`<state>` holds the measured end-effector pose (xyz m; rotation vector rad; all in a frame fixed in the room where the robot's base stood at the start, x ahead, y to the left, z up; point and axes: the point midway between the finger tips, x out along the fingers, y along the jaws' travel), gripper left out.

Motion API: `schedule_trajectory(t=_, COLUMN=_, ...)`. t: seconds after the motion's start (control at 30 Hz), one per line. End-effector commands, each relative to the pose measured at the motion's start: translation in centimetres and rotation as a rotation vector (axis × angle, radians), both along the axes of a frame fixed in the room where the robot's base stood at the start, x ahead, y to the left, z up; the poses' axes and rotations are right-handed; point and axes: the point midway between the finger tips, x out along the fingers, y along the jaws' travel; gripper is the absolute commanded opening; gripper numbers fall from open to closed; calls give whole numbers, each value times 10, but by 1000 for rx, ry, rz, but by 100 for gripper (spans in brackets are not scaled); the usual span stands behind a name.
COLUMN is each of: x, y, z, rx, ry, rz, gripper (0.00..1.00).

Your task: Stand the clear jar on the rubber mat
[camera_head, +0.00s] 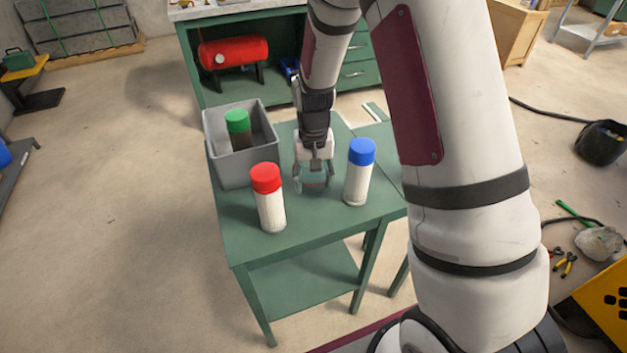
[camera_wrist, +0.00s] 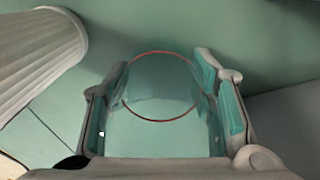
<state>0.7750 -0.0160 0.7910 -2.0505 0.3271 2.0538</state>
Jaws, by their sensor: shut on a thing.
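The clear jar shows in the wrist view (camera_wrist: 158,118) as a see-through cylinder with a thin reddish ring. In the head view the jar (camera_head: 315,181) is a small teal-tinted shape low over the green table. My gripper (camera_head: 313,187) points down and is shut on the jar, one finger on each side; the wrist view shows both fingers (camera_wrist: 163,75) with teal pads against it. I cannot tell whether the jar's bottom touches the table. I cannot make out a rubber mat in either view; my arm hides part of the scene on the right.
On the green table (camera_head: 257,250), a red-capped white bottle (camera_head: 269,205) stands left of my gripper and a blue-capped one (camera_head: 358,182) close on its right. A grey bin (camera_head: 245,172) holding a green-capped container (camera_head: 238,127) stands behind left. The table's front left is clear.

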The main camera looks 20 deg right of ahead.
Motion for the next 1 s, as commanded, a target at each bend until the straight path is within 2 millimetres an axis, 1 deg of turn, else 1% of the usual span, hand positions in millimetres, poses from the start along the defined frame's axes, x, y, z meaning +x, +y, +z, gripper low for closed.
schedule_trajectory(t=0.07, x=0, y=0, z=-6, rx=0, ry=0, rz=0, gripper=21)
schedule_trajectory(t=0.27, x=0, y=0, z=-5, rx=0, ry=-1, rz=0, gripper=21)
schedule_trajectory(t=0.4, x=0, y=0, z=-9, rx=0, ry=-1, rz=0, gripper=21)
schedule_trajectory(t=0.43, x=0, y=0, z=-9, rx=0, ry=-1, rz=0, gripper=55)
schedule_trajectory(t=0.5, x=0, y=0, z=-8, rx=0, ry=-1, rz=0, gripper=70)
schedule_trajectory(t=0.83, x=0, y=0, z=-7, rx=0, ry=-1, rz=0, gripper=70)
schedule_trajectory(t=0.93, x=0, y=0, z=-1, rx=0, ry=-3, rz=0, gripper=70)
schedule_trajectory(t=1.0, x=1, y=0, z=8, rx=0, ry=-4, rz=0, gripper=70)
